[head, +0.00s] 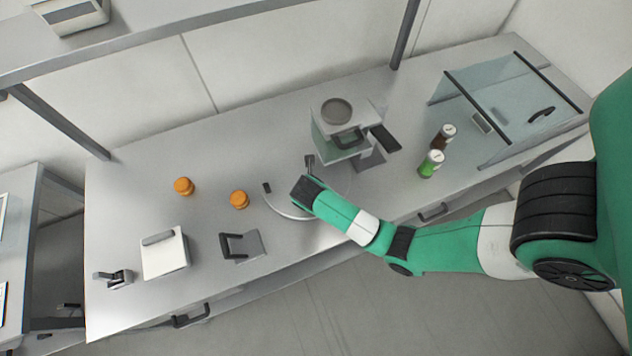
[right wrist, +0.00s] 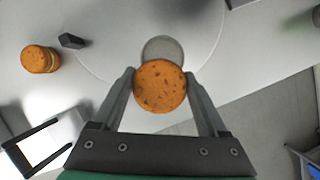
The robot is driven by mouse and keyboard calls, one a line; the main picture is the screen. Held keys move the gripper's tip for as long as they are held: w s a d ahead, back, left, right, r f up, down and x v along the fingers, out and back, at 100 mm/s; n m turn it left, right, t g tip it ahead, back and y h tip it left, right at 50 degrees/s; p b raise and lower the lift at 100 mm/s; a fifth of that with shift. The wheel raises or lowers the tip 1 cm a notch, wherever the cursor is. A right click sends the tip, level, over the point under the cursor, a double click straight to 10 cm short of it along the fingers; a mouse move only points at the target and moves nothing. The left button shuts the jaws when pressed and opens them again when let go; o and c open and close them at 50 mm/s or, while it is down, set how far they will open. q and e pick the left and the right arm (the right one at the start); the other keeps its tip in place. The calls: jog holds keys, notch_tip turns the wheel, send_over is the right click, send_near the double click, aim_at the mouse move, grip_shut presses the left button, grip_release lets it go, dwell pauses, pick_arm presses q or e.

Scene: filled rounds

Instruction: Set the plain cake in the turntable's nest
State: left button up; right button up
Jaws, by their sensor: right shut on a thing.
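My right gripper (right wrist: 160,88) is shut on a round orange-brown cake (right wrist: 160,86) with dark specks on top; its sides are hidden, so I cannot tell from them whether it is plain. The pale turntable (right wrist: 110,45) lies below, with a grey round nest (right wrist: 163,48) just beyond the cake, which partly overlaps it in this view. In the head view my right gripper (head: 308,172) is over the turntable (head: 272,207); the arm hides the cake and most of the nest. Two other orange cakes (head: 184,186) (head: 239,200) stand left of the turntable. My left gripper is out of view.
A dark block (right wrist: 71,41) stands at the turntable's edge. A grey machine (head: 340,130) is behind the turntable. Brown (head: 444,136) and green (head: 431,164) jars and a glass case (head: 490,90) are at right. A white box (head: 164,254) and dark stand (head: 242,246) are front left.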

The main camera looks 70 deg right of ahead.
jog(key=d+f, duration=0.2)
jog(key=f, duration=0.1)
jog(key=d+f+b, duration=0.1)
jog(key=f, duration=0.1)
jog(key=shift+w+d, duration=0.2)
jog(key=shift+d, duration=0.15)
jog(key=shift+d+f+b, duration=0.15)
jog(key=shift+f+b, duration=0.2)
jog(key=shift+f, duration=1.25)
jog(key=shift+f, duration=0.2)
jog(key=o, duration=0.8)
jog(key=shift+c, duration=0.2)
jog(key=shift+r, duration=0.15)
